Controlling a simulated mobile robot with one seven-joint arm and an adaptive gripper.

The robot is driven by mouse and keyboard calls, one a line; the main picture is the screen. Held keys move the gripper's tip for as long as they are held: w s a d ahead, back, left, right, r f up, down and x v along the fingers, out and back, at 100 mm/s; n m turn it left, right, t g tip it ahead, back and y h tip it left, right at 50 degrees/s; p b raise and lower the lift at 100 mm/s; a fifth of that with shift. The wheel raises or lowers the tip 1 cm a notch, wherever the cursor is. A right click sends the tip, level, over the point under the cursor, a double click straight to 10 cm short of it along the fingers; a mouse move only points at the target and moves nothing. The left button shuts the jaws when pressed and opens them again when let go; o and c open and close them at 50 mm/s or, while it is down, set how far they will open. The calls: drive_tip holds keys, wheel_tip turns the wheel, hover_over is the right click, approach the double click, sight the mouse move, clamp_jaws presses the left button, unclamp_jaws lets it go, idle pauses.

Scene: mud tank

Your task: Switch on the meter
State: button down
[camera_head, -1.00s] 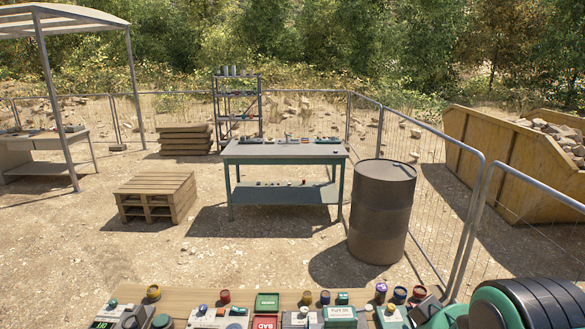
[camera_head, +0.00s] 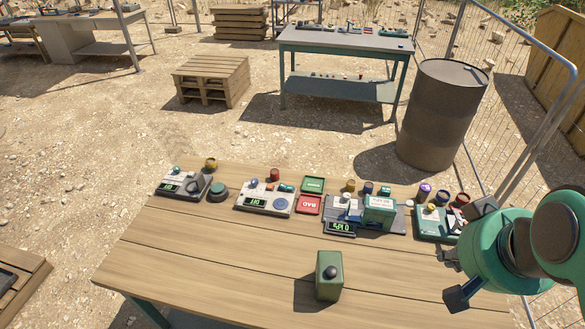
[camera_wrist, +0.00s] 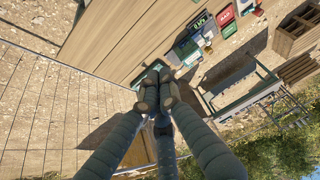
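A small green box with a black knob (camera_head: 329,275) stands alone on the front of the wooden table. Devices with lit displays stand along its back: a grey one at the left (camera_head: 181,186), a pale one (camera_head: 263,201) and one with a green box on it (camera_head: 342,226). A green device (camera_head: 432,222) is at the right. I cannot tell which is the meter. My gripper (camera_head: 468,254) is at the table's right, beside the green device, its dark fingertips apart and empty. In the wrist view my gripper's fingers (camera_wrist: 158,92) crowd together at the centre.
Green GOOD and red BAD plates (camera_head: 309,205) lie between devices. Small coloured jars stand behind. Beyond the wooden table (camera_head: 200,250) are a barrel (camera_head: 443,115), a pallet stack (camera_head: 210,80), a workbench (camera_head: 345,41) and a fence. The table's front left is clear.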

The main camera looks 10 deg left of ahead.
sight(284, 186)
drive_tip(key=w+a+g+y+p, duration=0.1)
drive_tip(key=w+a, duration=0.4)
drive_tip(key=w, duration=0.5)
drive_tip(key=w+a+f+g+y+p, duration=0.1)
drive_tip(key=w+a, duration=0.4)
drive_tip(key=w, duration=0.6)
drive_tip(key=w+a+g+y+p, duration=0.1)
drive_tip(key=w+a, duration=0.5)
drive_tip(key=w, duration=0.4)
drive_tip(key=w+a+f+g+y+p, duration=0.1)
drive_tip(key=w+a+f, duration=0.8)
drive_tip(key=f, duration=0.3)
drive_tip(key=w+a+f+g+y, duration=0.1)
drive_tip(key=w+a+f, duration=0.9)
drive_tip(key=f, duration=0.3)
drive_tip(key=shift+w+g+p, duration=0.2)
drive_tip(key=shift+g+p, duration=0.1)
drive_tip(key=shift+p, duration=0.1)
drive_tip(key=shift+f, duration=0.15)
drive_tip(key=x, duration=1.3)
drive_tip(key=shift+a+f+b, duration=0.2)
drive_tip(key=shift+a+b, duration=0.05)
drive_tip(key=shift+b, duration=0.1)
drive_tip(key=shift+s+a+p, duration=0.1)
drive_tip(key=shift+p, duration=0.2)
